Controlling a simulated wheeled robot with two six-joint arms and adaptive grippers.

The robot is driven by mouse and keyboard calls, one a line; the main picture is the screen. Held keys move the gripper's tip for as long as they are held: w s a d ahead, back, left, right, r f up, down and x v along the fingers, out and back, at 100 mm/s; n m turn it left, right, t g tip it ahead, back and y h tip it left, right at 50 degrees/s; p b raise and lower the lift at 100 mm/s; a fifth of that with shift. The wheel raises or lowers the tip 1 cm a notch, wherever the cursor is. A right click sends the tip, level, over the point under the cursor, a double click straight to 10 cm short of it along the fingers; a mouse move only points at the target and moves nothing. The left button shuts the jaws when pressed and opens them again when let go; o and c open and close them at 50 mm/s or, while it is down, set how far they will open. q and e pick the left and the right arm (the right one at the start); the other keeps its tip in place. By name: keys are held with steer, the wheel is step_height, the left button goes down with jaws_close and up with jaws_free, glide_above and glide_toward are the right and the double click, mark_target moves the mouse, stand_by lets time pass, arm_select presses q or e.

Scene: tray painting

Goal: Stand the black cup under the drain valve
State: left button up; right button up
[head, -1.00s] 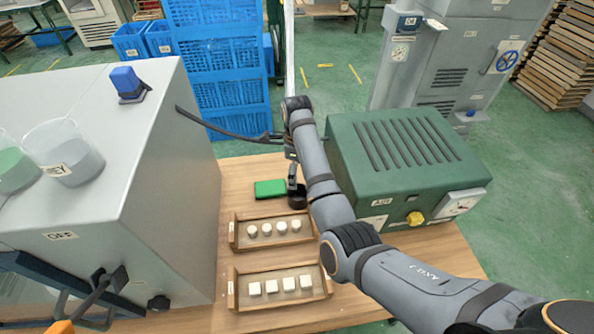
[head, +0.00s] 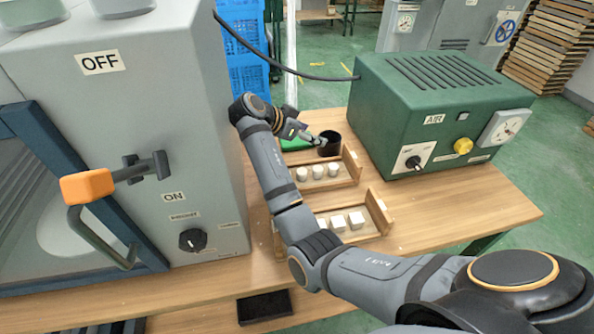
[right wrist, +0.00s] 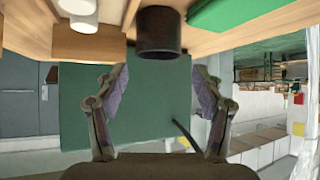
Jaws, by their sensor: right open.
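The black cup (head: 330,145) stands upright on the wooden table, behind the upper tray of white pieces. In the right wrist view the cup (right wrist: 158,35) appears upside down, ahead of the open fingers. My right gripper (head: 317,139) is at the cup's left side in the head view. In the right wrist view the gripper (right wrist: 160,90) is open, with nothing between its fingers. No part clearly marked as the drain valve shows; a T-shaped lever (head: 146,168) sits on the grey cabinet's front. My left gripper is out of view.
A green block (head: 296,144) lies left of the cup. Two wooden trays hold white pieces (head: 317,172) in front of it. The green AIR box (head: 440,105) stands at right, the grey cabinet (head: 190,100) at left. A black tray (head: 265,307) sits low in front.

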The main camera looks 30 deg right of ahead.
mark_target(337, 141)
steer(key=shift+w+d+f, duration=0.1)
steer(key=shift+d+f, duration=0.1)
steer(key=shift+d, duration=0.3)
steer(key=shift+d+f, duration=0.2)
steer(key=shift+d, duration=0.25)
steer(key=shift+d+f, duration=0.25)
steer(key=shift+w, duration=0.1)
steer(key=p+x, duration=0.1)
steer(key=x, duration=0.4)
steer(key=shift+d+f, duration=0.1)
steer(key=shift+d, duration=0.1)
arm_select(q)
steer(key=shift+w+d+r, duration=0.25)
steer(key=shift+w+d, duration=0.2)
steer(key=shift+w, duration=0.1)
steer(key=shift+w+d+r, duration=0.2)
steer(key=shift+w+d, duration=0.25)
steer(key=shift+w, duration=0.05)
arm_select(e)
steer(key=shift+a, duration=0.1)
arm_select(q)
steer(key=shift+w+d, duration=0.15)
arm_select(e)
steer(key=c, duration=0.9)
